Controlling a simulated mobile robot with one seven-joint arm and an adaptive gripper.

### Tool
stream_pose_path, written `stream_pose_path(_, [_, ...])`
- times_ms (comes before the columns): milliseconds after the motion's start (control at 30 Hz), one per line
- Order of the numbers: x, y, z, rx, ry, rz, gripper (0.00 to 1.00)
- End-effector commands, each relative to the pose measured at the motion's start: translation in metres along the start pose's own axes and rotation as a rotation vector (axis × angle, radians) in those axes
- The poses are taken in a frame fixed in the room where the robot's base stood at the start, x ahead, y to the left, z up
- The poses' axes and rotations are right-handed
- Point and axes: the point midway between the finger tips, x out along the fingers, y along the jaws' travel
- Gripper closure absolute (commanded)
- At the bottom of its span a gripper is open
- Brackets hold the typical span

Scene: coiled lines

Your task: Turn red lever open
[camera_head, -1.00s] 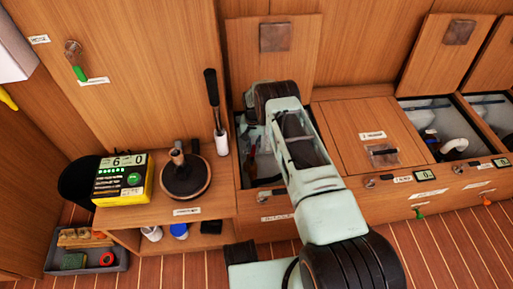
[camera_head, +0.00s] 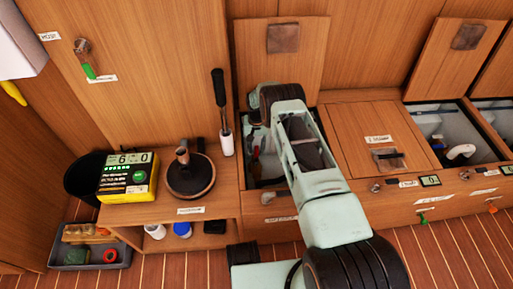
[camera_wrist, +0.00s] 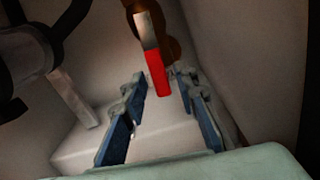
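In the wrist view a lever with a red grip (camera_wrist: 158,74) and a bare metal upper part hangs from a brownish valve fitting (camera_wrist: 152,18) inside a pale compartment. My gripper (camera_wrist: 161,82) is open, its blue-padded fingers on either side of the red grip's lower end. I see no contact, and the depth between them is hard to tell. In the head view my arm reaches into the open locker compartment (camera_head: 243,165); my gripper is hidden there behind the arm. A small bit of red shows beside the arm, too small to name.
Pale compartment walls (camera_wrist: 235,50) stand close around my gripper. A dark round part (camera_wrist: 20,60) with a pale bar is at the left. In the head view, a black-handled pump lever (camera_head: 220,100), a yellow device (camera_head: 128,178) and a closed lid (camera_head: 375,145) flank the compartment.

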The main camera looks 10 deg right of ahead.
Motion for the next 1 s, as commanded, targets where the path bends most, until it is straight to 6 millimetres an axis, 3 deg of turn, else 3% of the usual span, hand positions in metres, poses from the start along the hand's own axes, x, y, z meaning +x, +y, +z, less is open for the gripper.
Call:
stream_pose_path(300, [-0.001, 0.001, 0.000, 0.000, 0.000, 0.001, 0.68])
stream_pose_path(467, [-0.012, 0.001, 0.000, 0.000, 0.000, 0.001, 0.68])
stream_pose_path(1000, [-0.103, 0.000, 0.000, 0.000, 0.001, 0.000, 0.68])
